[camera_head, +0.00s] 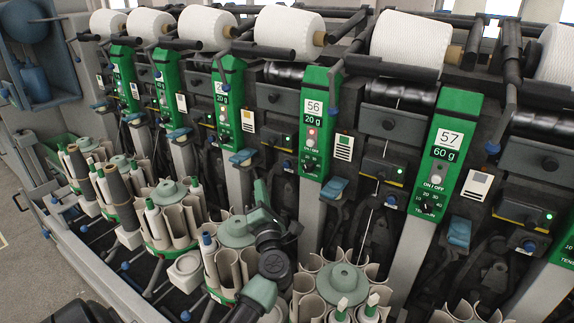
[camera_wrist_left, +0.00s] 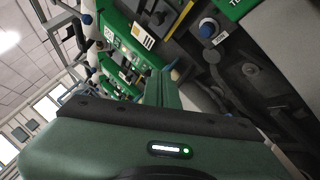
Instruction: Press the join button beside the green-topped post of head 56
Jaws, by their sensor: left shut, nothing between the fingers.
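The green-topped post of head 56 (camera_head: 317,95) stands in the middle of the head view, marked 56 and 20 g, with a red button and a dial. A small blue button (camera_head: 391,200) shows to its right, and another (camera_head: 288,164) close to its left; I cannot tell which is the join button. My left gripper (camera_head: 261,188) is shut and empty, pointing up, below and left of the post, apart from it in the picture. In the left wrist view its green fingers (camera_wrist_left: 164,84) show, and a blue button (camera_wrist_left: 208,28) with a white label lies beyond.
The post of head 57 (camera_head: 447,140) stands to the right; more green posts stand left. White yarn cones (camera_head: 287,33) line the top. Cream tube holders (camera_head: 342,279) crowd the front below the posts, close around my left arm. My right gripper is out of view.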

